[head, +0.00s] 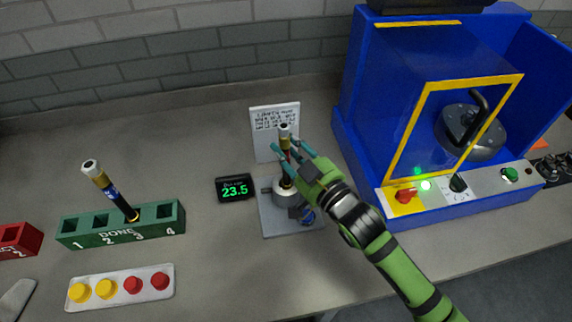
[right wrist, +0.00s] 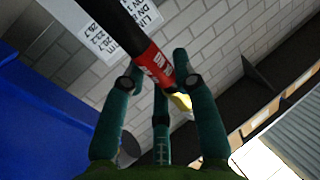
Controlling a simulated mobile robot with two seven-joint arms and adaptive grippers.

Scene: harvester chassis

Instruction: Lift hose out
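A black hose (head: 285,137) with a pale metal end stands upright in a round metal holder (head: 284,192) on a grey base plate, mid-table. My right gripper (head: 289,148) reaches in from the lower right with its teal fingers around the hose. The fingers look spread, with gaps beside the hose. In the right wrist view the hose (right wrist: 152,62), with a red label and a yellow band, runs between the fingertips (right wrist: 160,72). Firm contact is not visible. A second hose (head: 107,187) leans in slot 3 of the green "DONE" rack (head: 85,229).
A small display (head: 235,188) reading 23.5 stands left of the holder, and a white text card (head: 267,119) stands behind it. A blue machine (head: 365,95) with a yellow-framed clear door fills the right. A button panel (head: 121,288) lies at front left, near a red rack (head: 20,239).

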